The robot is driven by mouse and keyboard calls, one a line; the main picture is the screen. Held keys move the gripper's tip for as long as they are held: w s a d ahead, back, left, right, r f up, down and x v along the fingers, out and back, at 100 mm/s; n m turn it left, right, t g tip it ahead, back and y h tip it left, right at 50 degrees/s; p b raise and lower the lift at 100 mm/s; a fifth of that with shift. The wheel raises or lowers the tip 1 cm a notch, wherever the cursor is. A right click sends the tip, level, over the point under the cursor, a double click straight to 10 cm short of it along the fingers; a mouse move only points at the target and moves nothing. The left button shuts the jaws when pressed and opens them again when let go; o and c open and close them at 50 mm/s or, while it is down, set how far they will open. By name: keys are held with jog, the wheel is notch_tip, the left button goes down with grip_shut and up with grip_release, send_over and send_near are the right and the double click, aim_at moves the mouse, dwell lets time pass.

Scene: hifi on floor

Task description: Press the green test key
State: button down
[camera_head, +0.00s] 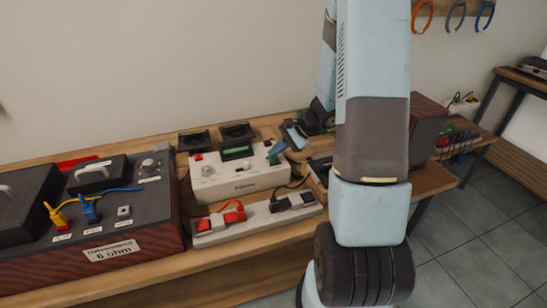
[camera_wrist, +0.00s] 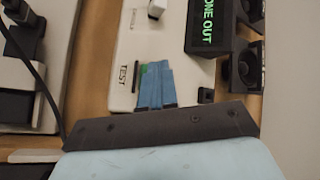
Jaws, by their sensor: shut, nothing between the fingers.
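A white tester box (camera_head: 240,182) stands on the wooden bench in the head view. It also fills the middle of the wrist view (camera_wrist: 115,50). A green key (camera_head: 275,158) shows at its right end. In the wrist view a sliver of the green key (camera_wrist: 143,69) shows beside my fingertips, near the printed word TEST. My gripper (camera_head: 285,142) is shut and empty, its blue fingers pointing at the key. In the wrist view my gripper (camera_wrist: 155,72) covers most of the key. Whether the fingertips touch it I cannot tell.
A dark display (camera_wrist: 212,25) with green letters, partly cut off, stands on the box. A power strip (camera_head: 258,219) with red and black plugs lies in front. A dark resistor case (camera_head: 98,240) with yellow and blue plugs stands left. A brown box (camera_head: 427,120) stands right.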

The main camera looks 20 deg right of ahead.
aim_at(276, 158)
jog(key=shift+r, duration=0.85)
jog(key=shift+r, duration=2.5)
jog(key=s+a+r+n+t+h, duration=0.2)
jog(key=s+r+n+h, duration=0.6)
jog(key=s+r, duration=1.4)
jog(key=shift+s+a+n+h, duration=0.3)
jog(key=shift+s+a+n, duration=0.6)
jog(key=shift+n, duration=1.6)
